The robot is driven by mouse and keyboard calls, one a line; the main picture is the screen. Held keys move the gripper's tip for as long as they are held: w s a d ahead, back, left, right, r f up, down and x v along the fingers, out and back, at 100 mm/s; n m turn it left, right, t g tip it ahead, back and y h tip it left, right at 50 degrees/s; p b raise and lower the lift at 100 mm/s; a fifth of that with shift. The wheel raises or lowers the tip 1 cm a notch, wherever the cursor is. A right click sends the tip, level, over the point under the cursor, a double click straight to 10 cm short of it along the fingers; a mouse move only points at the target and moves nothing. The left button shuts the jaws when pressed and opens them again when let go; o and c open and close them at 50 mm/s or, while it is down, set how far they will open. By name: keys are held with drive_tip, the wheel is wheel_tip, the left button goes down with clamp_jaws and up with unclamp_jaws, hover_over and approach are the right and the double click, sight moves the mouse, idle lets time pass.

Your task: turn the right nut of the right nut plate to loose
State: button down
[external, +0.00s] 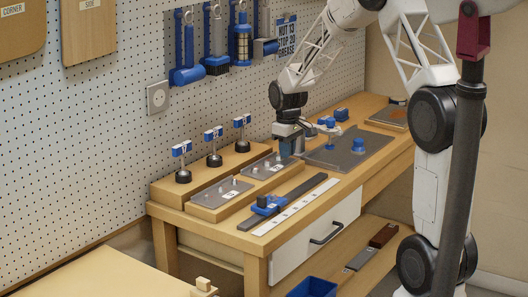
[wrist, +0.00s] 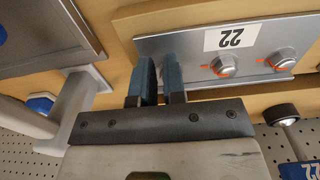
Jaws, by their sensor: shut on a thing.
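The right nut plate (external: 268,166) is a grey metal plate on a wooden block at the back of the bench; it also shows in the wrist view (wrist: 190,47) with an upside-down 22 label (wrist: 232,37). Two nuts with red marks show there, a nearer one (wrist: 222,65) and one farther right (wrist: 283,59). My gripper (external: 287,154) is down at the right end of this plate. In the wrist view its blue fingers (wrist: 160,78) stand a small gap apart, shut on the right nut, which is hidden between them.
The left nut plate (external: 221,193) lies nearer the bench's left end. Several black-based posts with blue tags (external: 214,145) stand behind. A dark grey plate (external: 345,150) with blue-topped fixtures lies close right of my gripper. A dark rail with a blue slider (external: 267,205) lies in front.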

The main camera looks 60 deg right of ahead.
sight(289, 160)
drive_tip(key=shift+s+f, duration=0.75)
drive_tip(key=shift+f, duration=0.1)
drive_tip(key=shift+r, duration=0.1)
drive_tip(key=shift+w+r, duration=0.15)
drive_tip(key=shift+r, duration=0.6)
drive_tip(key=shift+w+r, duration=0.1)
drive_tip(key=shift+r, duration=0.65)
drive_tip(key=shift+w+r, duration=0.1)
drive_tip(key=shift+r, duration=1.85)
